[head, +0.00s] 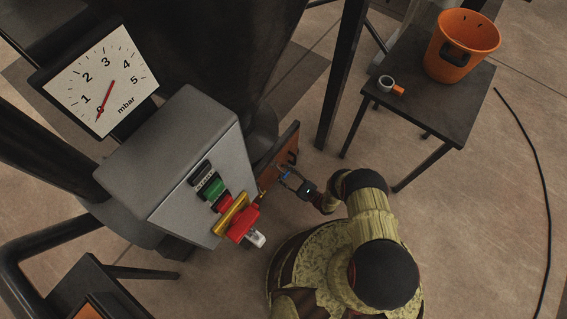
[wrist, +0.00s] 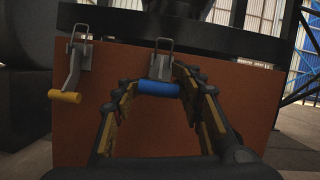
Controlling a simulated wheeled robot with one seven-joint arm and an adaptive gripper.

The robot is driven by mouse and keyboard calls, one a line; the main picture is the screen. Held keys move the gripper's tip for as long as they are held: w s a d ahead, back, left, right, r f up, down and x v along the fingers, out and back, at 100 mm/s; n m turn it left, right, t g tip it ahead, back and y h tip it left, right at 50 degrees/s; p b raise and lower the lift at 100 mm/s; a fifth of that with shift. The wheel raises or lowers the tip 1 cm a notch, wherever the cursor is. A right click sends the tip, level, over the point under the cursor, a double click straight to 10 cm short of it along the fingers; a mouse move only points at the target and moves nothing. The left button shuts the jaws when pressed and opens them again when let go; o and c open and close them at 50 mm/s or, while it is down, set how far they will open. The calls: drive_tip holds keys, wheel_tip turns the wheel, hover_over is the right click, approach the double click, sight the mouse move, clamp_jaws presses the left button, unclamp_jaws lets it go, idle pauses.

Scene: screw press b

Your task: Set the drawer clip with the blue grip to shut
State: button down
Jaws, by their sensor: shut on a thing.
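The drawer clip with the blue grip (wrist: 158,89) is at the upper middle of the orange-brown drawer front (wrist: 240,115) in the wrist view. Its grip lies level below a grey metal plate and wire loop (wrist: 164,46). My gripper (wrist: 165,84) has a finger on each side of the blue grip and is shut on it. In the head view my gripper (head: 284,173) is at the drawer front (head: 279,160), with a bit of blue between its fingers. Whether the clip's catch is engaged cannot be told.
A second clip with a yellow grip (wrist: 65,97) hangs at the drawer's left. A grey control box (head: 185,165) with a red handle (head: 241,222) stands left of my gripper. A dark table (head: 440,105) with an orange bucket (head: 461,47) and a tape roll (head: 386,83) is at right.

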drive_tip(key=shift+w+d+r+t, duration=0.2)
drive_tip(key=shift+w+t, duration=0.1)
drive_tip(key=shift+w, duration=0.15)
drive_tip(key=c, duration=1.6)
unclamp_jaws()
drive_tip(key=o, duration=0.5)
drive_tip(key=shift+s+f, duration=0.1)
drive_tip(key=shift+s, duration=0.1)
drive_tip(key=shift+c, duration=0.2)
drive_tip(key=shift+s+a, duration=0.1)
drive_tip(key=shift+r, duration=4.9)
